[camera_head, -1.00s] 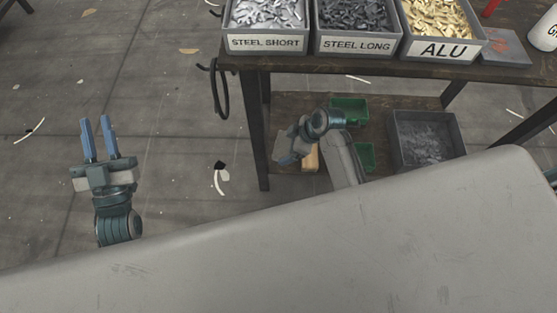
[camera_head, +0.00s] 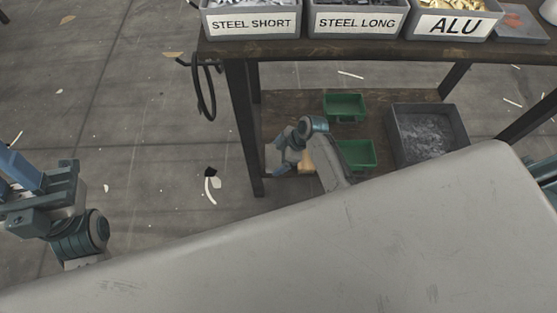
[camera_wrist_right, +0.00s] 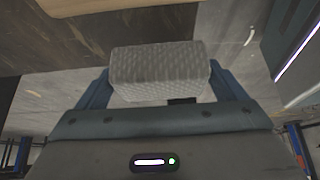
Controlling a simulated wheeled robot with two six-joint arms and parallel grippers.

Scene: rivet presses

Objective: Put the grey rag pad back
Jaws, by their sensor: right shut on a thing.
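The grey rag pad (camera_wrist_right: 160,68) is a quilted, light grey block. In the right wrist view it sits between the two blue fingers of my right gripper (camera_wrist_right: 165,88), which is shut on it. In the head view my right gripper (camera_head: 281,168) is low beside the left end of the bench's lower shelf (camera_head: 290,110). The pad cannot be made out clearly there. My left gripper (camera_head: 12,165) is at the left edge of the head view, over the floor. Its fingers are partly cut off, so its opening does not show.
The lower shelf carries two green bins (camera_head: 344,106) (camera_head: 358,154), a grey crate (camera_head: 428,135) and a tan block (camera_head: 306,162) partly behind my right gripper. Labelled bins (camera_head: 354,23) stand on the bench top (camera_head: 330,48). A dark bench leg (camera_head: 244,130) stands left of my right gripper.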

